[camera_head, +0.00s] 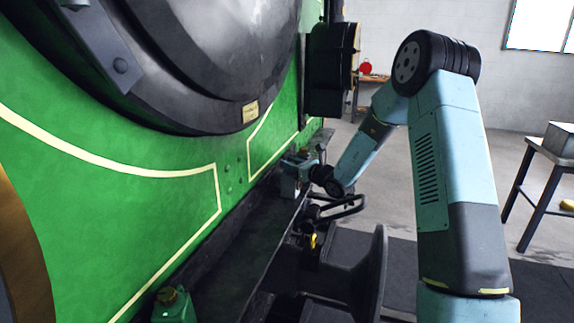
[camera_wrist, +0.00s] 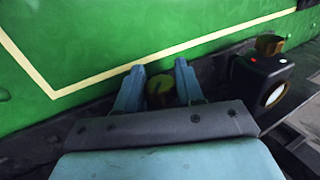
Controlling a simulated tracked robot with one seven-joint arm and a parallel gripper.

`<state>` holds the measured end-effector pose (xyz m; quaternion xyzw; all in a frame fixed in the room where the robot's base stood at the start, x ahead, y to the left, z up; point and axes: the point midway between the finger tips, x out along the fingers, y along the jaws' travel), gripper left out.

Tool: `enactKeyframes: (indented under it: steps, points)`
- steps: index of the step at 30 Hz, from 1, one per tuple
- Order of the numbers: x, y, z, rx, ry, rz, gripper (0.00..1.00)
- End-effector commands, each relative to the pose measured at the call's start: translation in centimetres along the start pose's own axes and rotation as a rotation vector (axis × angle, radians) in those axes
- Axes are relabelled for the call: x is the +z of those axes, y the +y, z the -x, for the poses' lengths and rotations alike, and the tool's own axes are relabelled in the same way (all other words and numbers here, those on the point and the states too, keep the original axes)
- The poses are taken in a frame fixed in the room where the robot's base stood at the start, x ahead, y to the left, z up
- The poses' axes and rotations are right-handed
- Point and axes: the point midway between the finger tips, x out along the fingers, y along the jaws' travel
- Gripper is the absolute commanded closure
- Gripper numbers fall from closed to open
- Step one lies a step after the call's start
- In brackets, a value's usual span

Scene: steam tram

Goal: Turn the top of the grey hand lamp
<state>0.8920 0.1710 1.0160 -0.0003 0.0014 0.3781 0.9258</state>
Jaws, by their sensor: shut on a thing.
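The grey hand lamp (camera_head: 290,187) stands on the dark ledge beside the green side of the engine, in the middle of the head view. My gripper (camera_head: 297,164) is over it, with the teal fingers low around its top. In the wrist view my gripper (camera_wrist: 160,82) has one finger on each side of the round, dull-coloured lamp top (camera_wrist: 160,94), which carries a yellow-green mark. The gripper is shut on this top. The lamp's body is hidden below my gripper in the wrist view.
A black lamp (camera_wrist: 270,80) with a brownish top and pale lens stands to the right in the wrist view. A green lamp (camera_head: 174,306) stands on the near ledge. The green panel (camera_head: 120,210) rises close on the left. A table (camera_head: 549,155) stands far right.

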Motion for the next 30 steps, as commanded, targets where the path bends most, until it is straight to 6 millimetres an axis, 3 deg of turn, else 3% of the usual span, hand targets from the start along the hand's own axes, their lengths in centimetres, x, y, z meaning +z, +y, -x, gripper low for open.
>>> enactKeyframes:
  steps: [30]
  points:
    - [0.12,-0.12,0.0,-0.049,-0.003,0.001,0.93]
